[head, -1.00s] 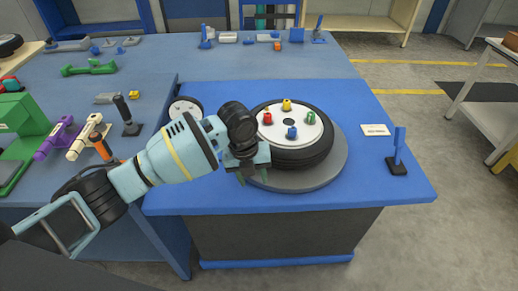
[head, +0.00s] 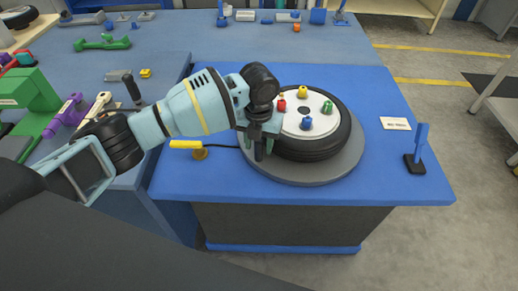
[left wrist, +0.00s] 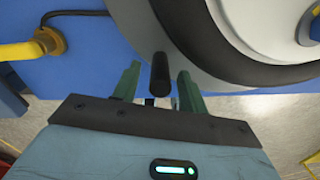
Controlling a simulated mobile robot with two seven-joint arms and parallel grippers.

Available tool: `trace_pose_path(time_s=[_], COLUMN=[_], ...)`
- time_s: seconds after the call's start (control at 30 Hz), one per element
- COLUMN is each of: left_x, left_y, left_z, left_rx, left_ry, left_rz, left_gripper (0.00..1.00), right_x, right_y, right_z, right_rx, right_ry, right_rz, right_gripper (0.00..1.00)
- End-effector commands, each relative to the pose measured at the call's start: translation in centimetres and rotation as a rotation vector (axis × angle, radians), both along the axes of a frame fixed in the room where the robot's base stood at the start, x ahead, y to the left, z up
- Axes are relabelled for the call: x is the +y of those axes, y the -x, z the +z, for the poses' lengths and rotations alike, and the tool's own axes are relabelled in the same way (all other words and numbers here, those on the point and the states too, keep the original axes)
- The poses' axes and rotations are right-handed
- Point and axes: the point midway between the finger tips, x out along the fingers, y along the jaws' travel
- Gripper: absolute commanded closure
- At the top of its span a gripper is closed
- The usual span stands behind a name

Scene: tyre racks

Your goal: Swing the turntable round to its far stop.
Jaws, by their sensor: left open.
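The turntable is a grey disc (head: 345,172) on the blue bench, with a black tyre (head: 325,148) lying flat on it. The tyre's white hub (head: 303,110) carries red, yellow, green and blue knobs. A short black post (head: 259,149) stands at the disc's near left edge. My left gripper (head: 262,146) is open there. In the left wrist view the post (left wrist: 160,72) stands between the two green fingers, with gaps on both sides. The disc's edge (left wrist: 150,40) passes just beyond the fingertips. My right gripper is not in view.
A yellow handle (head: 185,145) on a brass base with a black cable lies left of the turntable. Tools clutter the left bench.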

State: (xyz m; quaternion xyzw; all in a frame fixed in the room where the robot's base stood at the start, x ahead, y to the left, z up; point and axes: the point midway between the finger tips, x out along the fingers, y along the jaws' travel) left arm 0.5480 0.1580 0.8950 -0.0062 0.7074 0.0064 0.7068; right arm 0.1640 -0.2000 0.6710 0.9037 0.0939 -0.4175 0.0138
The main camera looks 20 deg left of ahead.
Motion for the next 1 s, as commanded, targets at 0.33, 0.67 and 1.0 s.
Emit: trace_pose_path(time_s=[0.33,0.67,1.0], left_x=[0.0,0.0,0.0], left_y=[0.0,0.0,0.0], left_z=[-2.8,-2.9,-2.8], left_rx=[-0.001,-0.001,-0.001], left_ry=[0.000,0.000,0.000], left_rz=[-0.001,-0.001,-0.001], left_gripper=[0.57,0.69,1.00], right_x=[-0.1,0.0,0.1], right_y=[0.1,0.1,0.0], right_z=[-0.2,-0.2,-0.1], right_rx=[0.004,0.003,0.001], right_ry=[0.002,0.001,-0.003], right_rz=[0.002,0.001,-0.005], right_gripper=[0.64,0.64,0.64])
